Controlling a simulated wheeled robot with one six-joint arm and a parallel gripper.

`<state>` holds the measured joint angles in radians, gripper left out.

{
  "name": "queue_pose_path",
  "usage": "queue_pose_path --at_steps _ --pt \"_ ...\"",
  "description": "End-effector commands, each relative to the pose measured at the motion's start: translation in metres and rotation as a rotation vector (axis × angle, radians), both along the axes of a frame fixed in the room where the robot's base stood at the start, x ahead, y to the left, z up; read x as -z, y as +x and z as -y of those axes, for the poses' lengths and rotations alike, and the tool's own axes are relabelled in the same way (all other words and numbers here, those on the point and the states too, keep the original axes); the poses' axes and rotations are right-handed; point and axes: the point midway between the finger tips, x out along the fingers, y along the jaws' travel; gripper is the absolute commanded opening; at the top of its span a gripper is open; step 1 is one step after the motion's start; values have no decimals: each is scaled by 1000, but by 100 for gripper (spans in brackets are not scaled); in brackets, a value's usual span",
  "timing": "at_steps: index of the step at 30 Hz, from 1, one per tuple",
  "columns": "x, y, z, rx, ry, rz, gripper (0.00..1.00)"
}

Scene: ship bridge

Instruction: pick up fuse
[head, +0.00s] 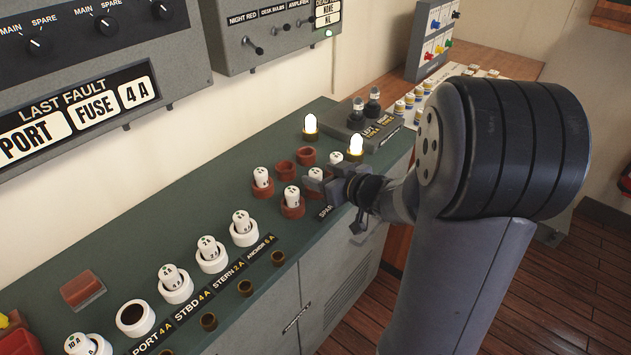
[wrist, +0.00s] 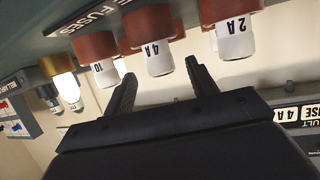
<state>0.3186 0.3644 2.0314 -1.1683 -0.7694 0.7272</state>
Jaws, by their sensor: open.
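Several white fuses stand in red sockets by the spare-fuse label. In the wrist view, which is upside down, a 4 A fuse (wrist: 159,59) sits in its red socket, with a 2 A fuse (wrist: 234,40) to its right and a fuse marked 10 (wrist: 104,72) to its left. My gripper (wrist: 163,85) is open and empty. Its fingers point at the 4 A fuse, one toward each side, with the fuse apart from the palm. In the head view my gripper (head: 316,182) hides part of this row, beside one fuse (head: 291,195).
An empty white holder (head: 134,318) stands by the PORT 4 A label, with several filled white holders beyond it. A fault panel (head: 75,115) reads PORT FUSE 4 A. Two lit lamps (head: 310,125) stand close to the gripper. A red block (head: 82,289) lies on the green console.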

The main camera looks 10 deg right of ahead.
Motion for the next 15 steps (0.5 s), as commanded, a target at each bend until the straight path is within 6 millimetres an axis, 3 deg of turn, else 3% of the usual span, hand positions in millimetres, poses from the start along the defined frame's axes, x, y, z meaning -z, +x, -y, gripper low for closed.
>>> queue_pose_path --at_steps 9,15 --pt "18 35 -19 -4 -1 0 55" --pt "19 38 -20 0 -1 -1 55"
